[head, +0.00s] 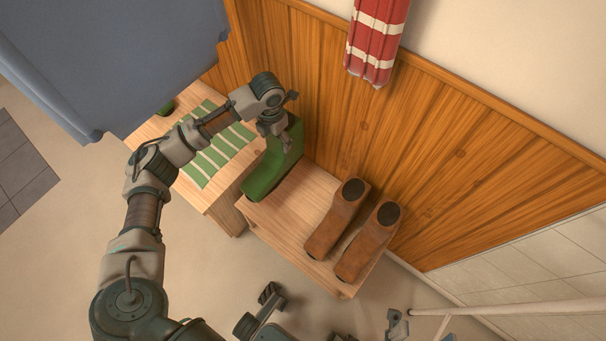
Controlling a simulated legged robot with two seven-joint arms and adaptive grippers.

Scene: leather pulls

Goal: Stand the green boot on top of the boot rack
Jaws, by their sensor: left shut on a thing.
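The green boot (264,173) stands at the left end of the wooden boot rack (279,218), close to the panelled wall. My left gripper (281,139) is shut on the boot's upper part and hides some of it. The boot's sole looks close to the rack top, but I cannot tell whether it touches. Parts of my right gripper (270,294) show at the bottom edge, cut off by the frame and well away from the boot.
Two brown boots (338,215) (369,240) occupy the rack's right side. A bench (222,208) with a green striped cloth (213,158) stands left of the rack, with another green thing (166,108) partly hidden. A red striped cloth (376,42) hangs on the wall.

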